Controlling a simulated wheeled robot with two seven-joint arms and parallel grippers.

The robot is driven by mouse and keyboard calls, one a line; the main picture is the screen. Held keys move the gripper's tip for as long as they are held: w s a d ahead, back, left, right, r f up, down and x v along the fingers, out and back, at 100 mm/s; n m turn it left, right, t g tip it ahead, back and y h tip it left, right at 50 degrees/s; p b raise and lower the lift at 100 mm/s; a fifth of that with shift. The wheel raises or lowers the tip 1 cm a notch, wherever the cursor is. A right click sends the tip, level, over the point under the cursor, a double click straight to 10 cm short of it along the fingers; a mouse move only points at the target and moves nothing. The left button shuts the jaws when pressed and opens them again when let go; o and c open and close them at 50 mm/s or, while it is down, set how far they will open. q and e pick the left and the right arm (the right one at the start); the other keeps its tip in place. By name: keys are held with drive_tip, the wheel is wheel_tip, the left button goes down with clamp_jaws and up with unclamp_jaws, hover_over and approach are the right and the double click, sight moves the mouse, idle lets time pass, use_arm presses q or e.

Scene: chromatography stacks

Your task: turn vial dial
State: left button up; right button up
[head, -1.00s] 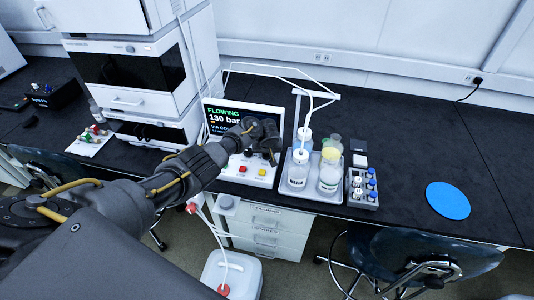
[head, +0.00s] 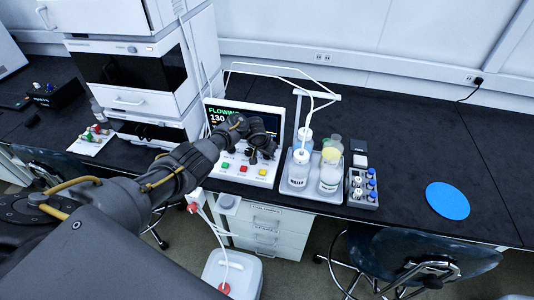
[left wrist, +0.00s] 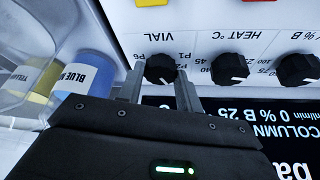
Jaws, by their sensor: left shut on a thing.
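The black VIAL dial (left wrist: 160,69) sits on the white control panel, which appears upside down in the left wrist view. My left gripper (left wrist: 161,86) has one finger on each side of the dial and is shut on it. The dial's white pointer mark is partly visible between the fingers. Labels P6, P1 and P2 are printed around it. In the head view my left gripper (head: 264,154) is at the right part of the control panel (head: 209,181), and hides the dial. My right gripper is not in view.
The HEAT dial (left wrist: 230,69) and another black dial (left wrist: 299,70) sit beside the VIAL dial. Bottles on a grey tray (head: 284,187) and a vial rack (head: 365,202) stand right of the panel. A blue disc (head: 448,200) lies on otherwise clear bench.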

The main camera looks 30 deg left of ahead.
use_arm(q)
drive_tip(key=shift+m, duration=0.7)
drive_tip(key=o, duration=1)
drive_tip(key=shift+s+r, duration=0.1)
drive_tip(key=shift+r, duration=0.25)
drive_tip(key=p+v, duration=0.2)
drive_tip(key=v, duration=0.8)
drive_tip(key=shift+a+p, duration=0.3)
drive_tip(key=shift+p, duration=0.1)
